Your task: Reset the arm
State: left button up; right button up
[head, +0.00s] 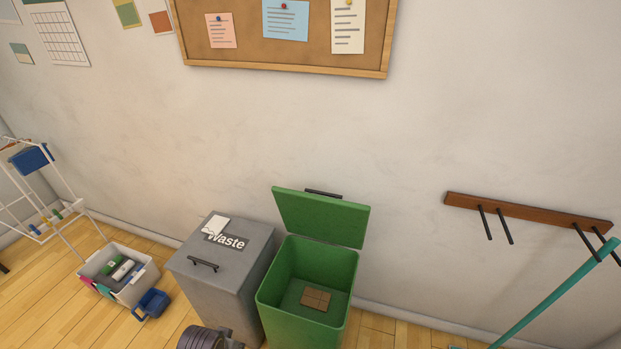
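Neither of my grippers shows in the head view. A dark grey ribbed, rounded part shows at the bottom edge, in front of the grey bin; I cannot tell if it belongs to one of my arms. A green bin (267,303) stands open, its lid (322,218) tilted up against the wall. A brown block with a grid pattern (316,298) lies on the bin's floor. A grey bin (221,300) marked "Waste" stands to its left with its lid shut.
A light crate (138,292) with several items and a small blue container (152,303) stand on the floor at left. A white rack (70,212) stands farther left. A wooden peg rail (525,212) and a teal pole (560,292) are at right. Pinboard (280,65) above.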

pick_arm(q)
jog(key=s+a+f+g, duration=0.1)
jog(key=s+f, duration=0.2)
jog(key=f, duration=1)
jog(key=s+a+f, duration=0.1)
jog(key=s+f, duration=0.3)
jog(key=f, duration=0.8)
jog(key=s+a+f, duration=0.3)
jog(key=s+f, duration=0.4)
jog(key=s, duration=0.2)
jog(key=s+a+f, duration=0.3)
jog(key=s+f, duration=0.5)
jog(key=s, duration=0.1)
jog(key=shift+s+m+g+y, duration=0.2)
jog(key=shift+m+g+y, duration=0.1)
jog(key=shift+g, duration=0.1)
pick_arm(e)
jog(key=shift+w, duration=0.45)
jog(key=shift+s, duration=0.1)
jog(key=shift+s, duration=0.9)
